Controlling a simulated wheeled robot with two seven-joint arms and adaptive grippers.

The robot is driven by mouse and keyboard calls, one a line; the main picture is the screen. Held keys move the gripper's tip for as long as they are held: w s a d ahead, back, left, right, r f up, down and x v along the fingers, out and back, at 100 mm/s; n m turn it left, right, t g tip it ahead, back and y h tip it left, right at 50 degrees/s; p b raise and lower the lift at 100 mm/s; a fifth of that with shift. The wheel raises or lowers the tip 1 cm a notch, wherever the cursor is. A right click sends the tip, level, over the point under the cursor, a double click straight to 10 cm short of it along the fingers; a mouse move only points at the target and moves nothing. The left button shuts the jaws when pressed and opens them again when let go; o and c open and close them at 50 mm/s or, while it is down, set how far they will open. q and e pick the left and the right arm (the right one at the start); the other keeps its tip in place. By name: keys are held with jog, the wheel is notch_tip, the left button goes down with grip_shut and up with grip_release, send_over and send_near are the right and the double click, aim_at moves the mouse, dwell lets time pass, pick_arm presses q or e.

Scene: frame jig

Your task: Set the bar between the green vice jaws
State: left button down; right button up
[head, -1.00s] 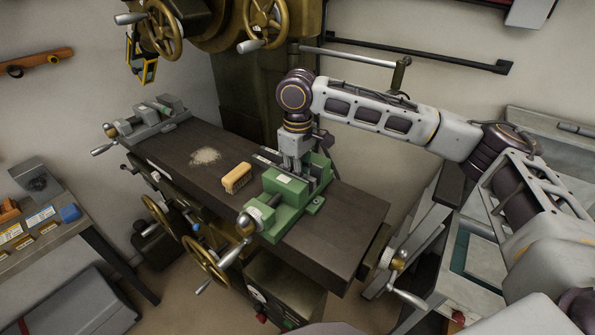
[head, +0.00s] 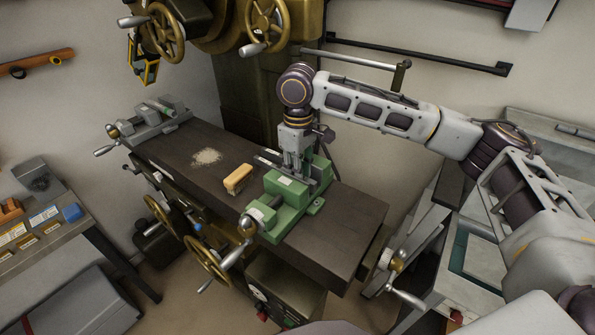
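The green vice (head: 290,205) stands on the dark machine table, with its handle toward the near left. My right gripper (head: 295,172) points straight down at the vice, its fingertips at the gap between the green jaws. The fingers and the jaws hide what is between them, so I cannot tell whether the fingers are shut on something. A thin pale grey strip (head: 268,155) shows just left of the fingers at the vice's far side; it may be an end of the bar, but it is too small to be sure. My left gripper is not in view.
A wooden brush (head: 238,179) lies on the table (head: 342,229) just left of the green vice. A pile of shavings (head: 206,156) lies farther left, and a grey vice (head: 150,120) stands at the far left end. The table's right end is clear.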

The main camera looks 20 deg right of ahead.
notch_tip(320, 180, up, 8)
dwell(1.0)
jog(key=shift+d, duration=0.1)
dwell(0.4)
